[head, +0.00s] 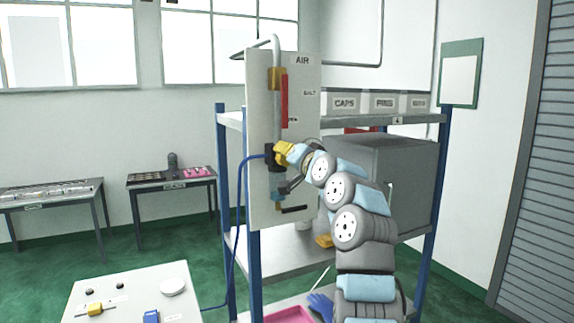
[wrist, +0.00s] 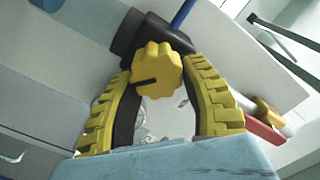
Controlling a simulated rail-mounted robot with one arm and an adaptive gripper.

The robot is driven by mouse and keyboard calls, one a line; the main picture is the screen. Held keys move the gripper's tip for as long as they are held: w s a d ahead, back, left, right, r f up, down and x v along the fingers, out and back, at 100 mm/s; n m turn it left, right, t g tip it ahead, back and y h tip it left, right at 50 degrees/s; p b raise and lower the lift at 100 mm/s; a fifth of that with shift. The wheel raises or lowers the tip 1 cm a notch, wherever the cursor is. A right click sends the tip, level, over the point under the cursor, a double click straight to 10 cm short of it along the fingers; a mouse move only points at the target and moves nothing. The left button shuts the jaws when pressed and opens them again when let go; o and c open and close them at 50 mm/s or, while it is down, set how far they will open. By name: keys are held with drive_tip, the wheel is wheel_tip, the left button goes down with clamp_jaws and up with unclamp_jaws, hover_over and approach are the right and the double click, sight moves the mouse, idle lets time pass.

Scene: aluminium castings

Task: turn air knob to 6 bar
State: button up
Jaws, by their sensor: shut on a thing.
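The yellow lobed air knob (wrist: 157,68) sits on a black regulator body (wrist: 148,36), with a dark pointer mark across it in the wrist view. My gripper (wrist: 160,80) has yellow ribbed fingers on either side of the knob, closed on it. In the head view my gripper (head: 284,153) reaches the regulator on the white AIR panel (head: 297,210) and covers most of the knob. A gauge (head: 308,158) is partly hidden behind my arm. I cannot read the pressure.
A red lever (head: 284,100) and a yellow fitting (head: 273,78) are above the regulator on the panel. A blue hose (head: 241,200) hangs at its left. A blue-posted shelf (head: 380,120) with labelled bins and a grey box (head: 385,165) stand behind my arm.

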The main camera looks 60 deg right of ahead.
drive_tip(key=m+b, duration=0.1)
drive_tip(key=f+m+b, duration=0.1)
drive_tip(key=m+b, duration=0.1)
drive_tip(key=shift+w, duration=0.1)
drive_tip(key=shift+m+b, duration=0.8)
drive_tip(key=shift+r+m, duration=0.15)
drive_tip(key=shift+m, duration=0.75)
drive_tip(key=shift+d+m+p, duration=0.15)
drive_tip(key=shift+m+p, duration=0.35)
drive_tip(key=shift+m, duration=0.9)
drive_tip(key=shift+f, duration=0.2)
drive_tip(key=o, duration=1.2)
drive_tip(key=shift+r, duration=0.1)
drive_tip(key=shift+s, duration=0.25)
